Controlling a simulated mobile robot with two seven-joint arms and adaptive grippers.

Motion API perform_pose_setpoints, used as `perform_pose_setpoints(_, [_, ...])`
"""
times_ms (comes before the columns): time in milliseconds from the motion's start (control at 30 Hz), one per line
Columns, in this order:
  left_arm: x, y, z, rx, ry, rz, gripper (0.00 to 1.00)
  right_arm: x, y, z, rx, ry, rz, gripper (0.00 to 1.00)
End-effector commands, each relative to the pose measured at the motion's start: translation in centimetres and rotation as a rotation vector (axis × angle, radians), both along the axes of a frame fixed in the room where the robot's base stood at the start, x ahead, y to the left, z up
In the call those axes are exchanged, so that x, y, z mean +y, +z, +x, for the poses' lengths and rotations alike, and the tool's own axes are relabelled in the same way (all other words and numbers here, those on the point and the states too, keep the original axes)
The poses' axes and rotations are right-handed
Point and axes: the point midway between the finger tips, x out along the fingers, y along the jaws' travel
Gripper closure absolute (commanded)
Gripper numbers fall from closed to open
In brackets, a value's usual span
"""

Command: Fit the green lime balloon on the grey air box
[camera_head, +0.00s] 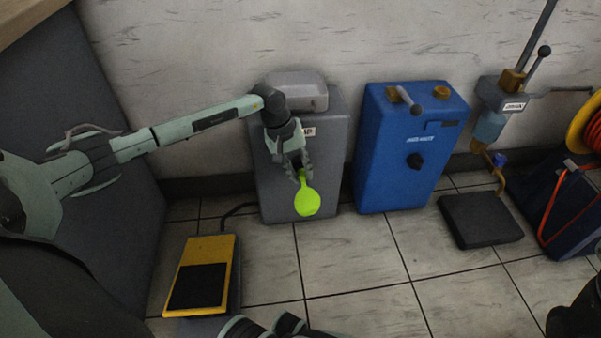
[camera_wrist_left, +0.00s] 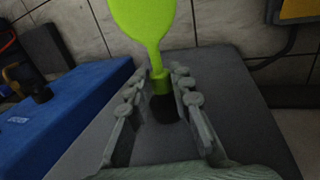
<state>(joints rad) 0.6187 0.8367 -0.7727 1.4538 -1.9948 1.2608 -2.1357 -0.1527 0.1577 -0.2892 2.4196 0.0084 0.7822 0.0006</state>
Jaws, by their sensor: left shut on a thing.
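The lime green balloon (camera_head: 307,201) hangs limp, wide end down, at the front of the grey air box (camera_head: 336,150). My left gripper (camera_head: 301,172) is shut on the balloon's neck, in front of the box. In the left wrist view the balloon (camera_wrist_left: 146,18) has its neck between the fingertips of the left gripper (camera_wrist_left: 158,86), with a dark piece just behind the neck. The grey box (camera_wrist_left: 245,120) fills the space behind the fingers there. I cannot tell whether the neck touches a nozzle.
A blue box (camera_head: 405,150) stands close to the right of the grey one. A yellow pedal (camera_head: 225,250) with a black pad lies on the floor in front, left. A dark flat plate (camera_head: 480,220) lies at right. The tiled floor between is clear.

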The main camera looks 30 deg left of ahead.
Motion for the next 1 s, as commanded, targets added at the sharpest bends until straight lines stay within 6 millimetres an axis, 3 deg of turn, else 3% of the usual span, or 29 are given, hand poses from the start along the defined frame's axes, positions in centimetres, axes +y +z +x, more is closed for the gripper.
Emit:
perform_pose_setpoints(267, [0.1, -0.1, 0.1, -0.002, 0.001, 0.001, 0.89, -0.1, -0.1, 0.0, 0.001, 0.000, 0.008, 1.00])
perform_pose_setpoints(300, [0.1, -0.1, 0.1, -0.002, 0.001, 0.001, 0.74, -0.1, -0.1, 0.0, 0.001, 0.000, 0.008, 1.00])
perform_pose_setpoints(467, [0.1, -0.1, 0.1, -0.002, 0.001, 0.001, 0.55, -0.1, -0.2, 0.0, 0.001, 0.000, 0.009, 1.00])
perform_pose_setpoints(767, [0.1, 0.0, 0.1, -0.001, 0.000, 0.001, 0.55, 0.0, 0.0, 0.0, 0.001, 0.001, 0.009, 1.00])
perform_pose_setpoints(1000, [0.6, 2.4, -0.3, -0.002, 0.001, 0.002, 0.55, -0.1, 1.6, 0.0, 0.000, 0.000, 0.010, 1.00])
